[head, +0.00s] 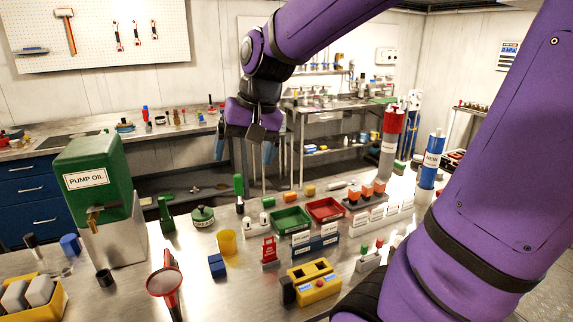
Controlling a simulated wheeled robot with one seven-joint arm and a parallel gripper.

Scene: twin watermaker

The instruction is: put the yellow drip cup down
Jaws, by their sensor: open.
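The yellow drip cup (227,243) stands upright on the metal bench (190,274), right of the green pump oil tank. My gripper (244,154) is high above the bench, pointing down, with its two blue-grey fingers spread apart and nothing between them. It is apart from the cup, which sits lower in the picture and slightly left of it.
The green PUMP OIL tank (95,185) stands on a metal stand at left. A blue block (217,265) is just in front of the cup. A red-rimmed funnel (165,283), green tray (290,220) and red tray (325,209) are nearby.

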